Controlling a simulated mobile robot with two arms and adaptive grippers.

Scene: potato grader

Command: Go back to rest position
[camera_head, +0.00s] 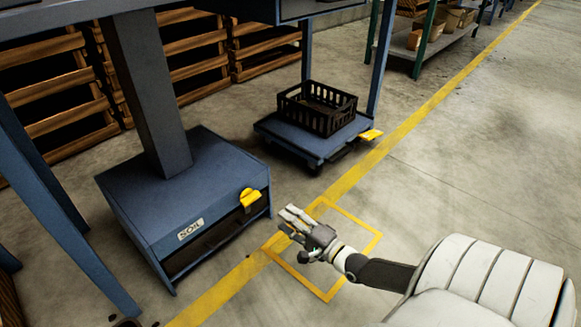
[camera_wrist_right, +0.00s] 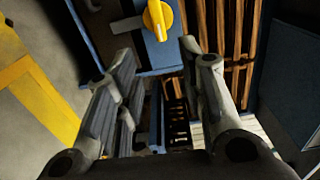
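My right gripper (camera_head: 296,220) is in the head view, in front of the blue soil box and above the yellow-marked floor. It is empty. In the right wrist view its two fingers (camera_wrist_right: 165,85) stand apart with a clear gap between them. My right arm comes in from the lower right and is extended forward. My left gripper is not in the head view.
A blue box labelled SOIL (camera_head: 185,205) with a yellow handle (camera_head: 250,198) stands close by on the left. A black crate (camera_head: 318,108) sits on a low blue platform (camera_head: 275,130). Wooden crates (camera_head: 190,60) line the back. The floor at right (camera_head: 470,150) is free.

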